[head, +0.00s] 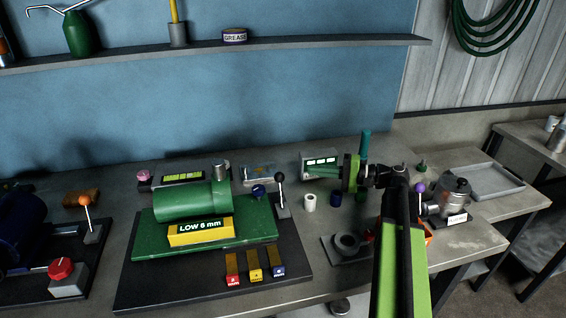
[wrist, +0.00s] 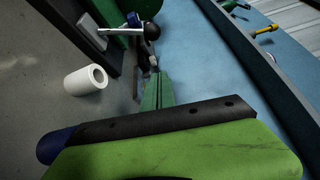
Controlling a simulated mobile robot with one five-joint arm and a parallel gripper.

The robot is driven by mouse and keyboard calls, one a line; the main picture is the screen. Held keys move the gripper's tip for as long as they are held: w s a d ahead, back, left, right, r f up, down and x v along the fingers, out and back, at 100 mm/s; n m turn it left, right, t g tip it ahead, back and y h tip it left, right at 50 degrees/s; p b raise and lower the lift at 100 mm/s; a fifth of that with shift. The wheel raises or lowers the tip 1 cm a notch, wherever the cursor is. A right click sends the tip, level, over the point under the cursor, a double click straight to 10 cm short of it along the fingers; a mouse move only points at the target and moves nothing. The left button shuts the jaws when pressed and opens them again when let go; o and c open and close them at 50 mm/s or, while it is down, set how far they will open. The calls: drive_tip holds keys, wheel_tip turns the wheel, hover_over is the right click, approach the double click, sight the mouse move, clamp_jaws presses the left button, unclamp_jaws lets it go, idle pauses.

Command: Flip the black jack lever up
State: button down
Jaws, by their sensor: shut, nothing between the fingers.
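The black jack lever (head: 280,190) has a thin pale shaft and a black ball knob. It rises from a small grey base at the right end of the green plate. In the head view its knob points up the picture; I cannot tell its exact tilt. In the wrist view the black knob (wrist: 152,32) lies just beyond my fingertips, with its shaft running left. My gripper (wrist: 155,74) is shut and empty, its teal fingers pointing toward the knob with a small gap in the picture. In the head view it is right of the lever.
A green cylinder (head: 188,203) lies on the green plate behind a yellow "LOW 6 mm" block (head: 200,232). A blue knob (head: 258,191) stands close left of the lever. A white roll (head: 309,202) stands right of it. A grey display box (head: 318,160) is behind.

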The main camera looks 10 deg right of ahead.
sight(281, 191)
drive_tip(key=shift+w+r, duration=0.1)
drive_tip(key=shift+w, duration=0.1)
drive_tip(key=shift+w, duration=0.1)
drive_tip(key=a, duration=0.9)
drive_tip(key=shift+w+a, duration=0.2)
drive_tip(key=shift+w, duration=0.05)
drive_tip(key=shift+s, duration=0.1)
